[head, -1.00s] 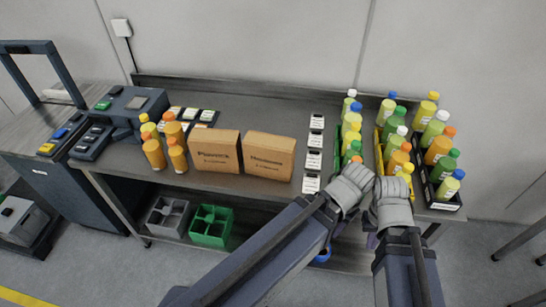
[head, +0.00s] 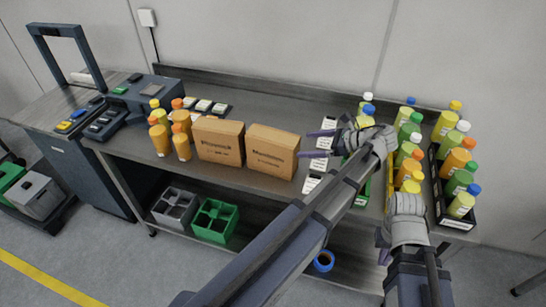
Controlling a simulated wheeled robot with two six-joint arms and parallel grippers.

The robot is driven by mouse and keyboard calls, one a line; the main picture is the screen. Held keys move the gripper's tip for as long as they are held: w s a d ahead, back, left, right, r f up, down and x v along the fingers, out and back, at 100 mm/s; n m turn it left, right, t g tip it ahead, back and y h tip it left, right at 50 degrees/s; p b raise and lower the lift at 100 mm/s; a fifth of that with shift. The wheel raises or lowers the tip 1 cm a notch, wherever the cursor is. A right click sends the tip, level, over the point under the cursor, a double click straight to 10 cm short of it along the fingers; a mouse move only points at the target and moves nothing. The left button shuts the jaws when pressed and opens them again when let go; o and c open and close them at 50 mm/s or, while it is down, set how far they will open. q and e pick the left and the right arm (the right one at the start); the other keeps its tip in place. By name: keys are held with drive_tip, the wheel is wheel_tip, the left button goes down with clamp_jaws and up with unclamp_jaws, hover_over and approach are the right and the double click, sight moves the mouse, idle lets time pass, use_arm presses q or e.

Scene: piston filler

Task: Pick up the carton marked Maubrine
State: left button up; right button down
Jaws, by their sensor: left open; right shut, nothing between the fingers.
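Two brown cartons stand side by side on the bench: a left carton (head: 219,141) and a right carton (head: 271,152). Both have dark print on the front, too small to read surely, so I cannot tell which is marked Maubrine. My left gripper (head: 308,144) is open and empty, its fingers pointing left, just right of the right carton and apart from it, over the white labelled items. My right gripper (head: 382,248) is shut and empty, low by the bench's front edge, partly hidden by its own arm.
Orange and yellow bottles (head: 160,138) stand close left of the cartons. White labelled items (head: 312,182) lie right of them. A black crate of bottles (head: 445,213) stands at the right end. Grey (head: 175,207) and green (head: 214,223) divided bins sit on the lower shelf.

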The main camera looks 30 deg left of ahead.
sight(294, 142)
use_arm(q)
drive_tip(key=shift+y, duration=0.3)
drive_tip(key=b+x, duration=0.1)
drive_tip(key=x, duration=0.3)
drive_tip(key=b+x, duration=0.1)
drive_tip(key=x, duration=0.1)
drive_tip(key=shift+w+a+r+b, duration=0.25)
drive_tip(key=shift+a+r+b, duration=0.05)
drive_tip(key=shift+a, duration=0.05)
drive_tip(key=shift+a+m, duration=0.3)
drive_tip(key=shift+a, duration=0.1)
drive_tip(key=shift+f, duration=0.15)
drive_tip(key=shift+s+a+f+b, duration=0.1)
drive_tip(key=shift+a+f+b, duration=0.15)
drive_tip(key=shift+b, duration=0.15)
drive_tip(key=b+x, duration=0.1)
drive_tip(key=x, duration=0.1)
drive_tip(key=b+x, duration=0.1)
drive_tip(key=x, duration=0.1)
drive_tip(key=shift+s+f, duration=0.1)
drive_tip(key=shift+f, duration=0.3)
drive_tip(key=shift+a, duration=0.1)
drive_tip(key=shift+r, duration=0.1)
clamp_jaws()
